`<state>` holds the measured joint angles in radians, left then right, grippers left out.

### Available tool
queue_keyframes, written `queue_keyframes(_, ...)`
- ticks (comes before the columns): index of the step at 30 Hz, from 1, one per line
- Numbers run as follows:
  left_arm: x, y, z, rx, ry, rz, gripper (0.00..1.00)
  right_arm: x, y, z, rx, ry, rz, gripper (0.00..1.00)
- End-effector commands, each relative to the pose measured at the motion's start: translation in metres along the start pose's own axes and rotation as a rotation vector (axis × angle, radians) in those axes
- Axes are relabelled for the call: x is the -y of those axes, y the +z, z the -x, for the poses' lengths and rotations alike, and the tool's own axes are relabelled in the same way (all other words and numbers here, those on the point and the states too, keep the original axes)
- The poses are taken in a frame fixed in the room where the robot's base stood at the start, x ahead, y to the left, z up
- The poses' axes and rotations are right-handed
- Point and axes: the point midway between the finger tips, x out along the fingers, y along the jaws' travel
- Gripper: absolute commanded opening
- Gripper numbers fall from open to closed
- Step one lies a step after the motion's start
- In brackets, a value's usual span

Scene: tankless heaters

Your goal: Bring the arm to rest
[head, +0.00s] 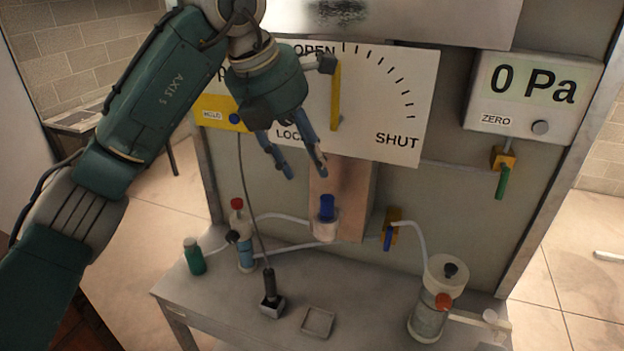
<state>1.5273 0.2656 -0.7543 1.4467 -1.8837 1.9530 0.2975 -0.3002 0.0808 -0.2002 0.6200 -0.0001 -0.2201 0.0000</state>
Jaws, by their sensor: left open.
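My left arm (145,95) comes in from the left and reaches across the front of the panel. Its gripper (305,171) points down with its two blue fingers apart, and I see nothing between them. The gripper hangs in front of the lower left part of the white OPEN/SHUT dial board (405,125), to the left of the yellow lever (336,97). The arm and gripper hide part of the board's lettering. I cannot tell whether the gripper touches anything. My right gripper is not in view.
A blue-topped fitting (326,208) sits just below the fingers. A gauge reads 0 Pa (535,90).

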Motion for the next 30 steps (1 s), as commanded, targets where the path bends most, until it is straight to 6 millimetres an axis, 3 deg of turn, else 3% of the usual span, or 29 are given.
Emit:
queue_keyframes(11, 0.000, 0.000, 0.009, -0.001, 0.000, 0.000, 0.43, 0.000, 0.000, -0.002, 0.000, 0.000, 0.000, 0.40)
queue_keyframes(16, 0.013, 0.004, -0.003, 0.024, -0.055, -0.015, 0.43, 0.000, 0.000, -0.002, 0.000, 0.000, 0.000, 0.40)
queue_keyframes(20, 0.068, 0.019, -0.030, 0.136, -0.273, -0.054, 0.43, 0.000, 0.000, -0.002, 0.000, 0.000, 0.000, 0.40)
queue_keyframes(23, 0.135, 0.035, -0.037, 0.295, -0.561, -0.050, 0.43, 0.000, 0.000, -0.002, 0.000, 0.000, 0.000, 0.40)
queue_keyframes(24, 0.158, 0.041, -0.030, 0.369, -0.682, -0.028, 0.43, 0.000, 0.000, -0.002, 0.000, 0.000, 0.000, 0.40)
queue_keyframes(27, 0.197, 0.055, 0.002, 0.550, -0.971, 0.077, 0.43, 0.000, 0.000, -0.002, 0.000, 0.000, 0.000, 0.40)
queue_keyframes(30, 0.201, 0.066, 0.043, 0.733, -1.227, 0.255, 0.43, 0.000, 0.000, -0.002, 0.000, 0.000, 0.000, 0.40)
